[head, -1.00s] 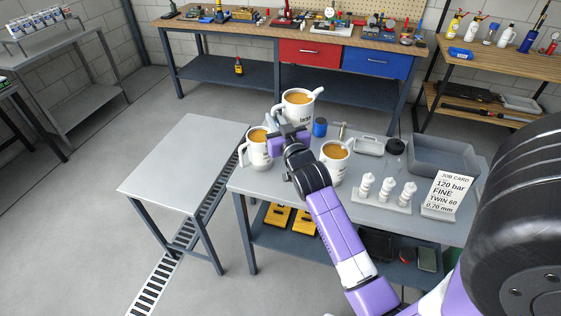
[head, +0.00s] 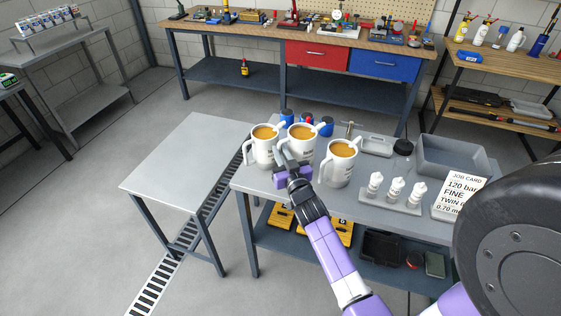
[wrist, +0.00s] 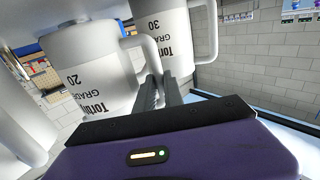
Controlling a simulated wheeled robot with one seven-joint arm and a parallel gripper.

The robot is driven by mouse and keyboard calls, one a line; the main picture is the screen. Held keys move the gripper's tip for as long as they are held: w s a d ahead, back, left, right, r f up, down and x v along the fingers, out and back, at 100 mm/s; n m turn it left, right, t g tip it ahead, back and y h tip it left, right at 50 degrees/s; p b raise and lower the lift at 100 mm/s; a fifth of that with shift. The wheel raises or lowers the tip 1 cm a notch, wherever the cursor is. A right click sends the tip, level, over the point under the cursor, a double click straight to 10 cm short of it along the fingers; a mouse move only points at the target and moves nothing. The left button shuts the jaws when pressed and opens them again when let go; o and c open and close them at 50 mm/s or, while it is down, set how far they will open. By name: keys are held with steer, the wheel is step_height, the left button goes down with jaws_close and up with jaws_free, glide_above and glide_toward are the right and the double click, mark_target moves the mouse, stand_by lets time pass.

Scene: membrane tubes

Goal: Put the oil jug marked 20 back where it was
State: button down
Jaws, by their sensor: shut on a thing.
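Three white jugs of amber oil stand in a row in the head view. The middle one is the jug marked 20 (head: 303,143); its upside-down label shows in the wrist view (wrist: 88,75). My gripper (head: 291,166) is shut on its handle, at the front; the fingers show in the wrist view (wrist: 160,90). The jug is upright between the jug marked 30 (head: 263,150) on its left and the third jug (head: 340,166) on its right.
A bare low table (head: 185,155) stands to the left. Blue-capped containers (head: 325,126) are close behind the jugs. A rack of white bottles (head: 390,202), a job card (head: 459,193) and a grey bin (head: 450,160) are to the right.

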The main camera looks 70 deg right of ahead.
steer(key=shift+f+b, duration=0.6)
steer(key=shift+f, duration=0.65)
steer(key=shift+f, duration=0.2)
steer(key=c, duration=1.5)
jaws_free()
steer(key=shift+f, duration=0.1)
steer(key=shift+o, duration=0.2)
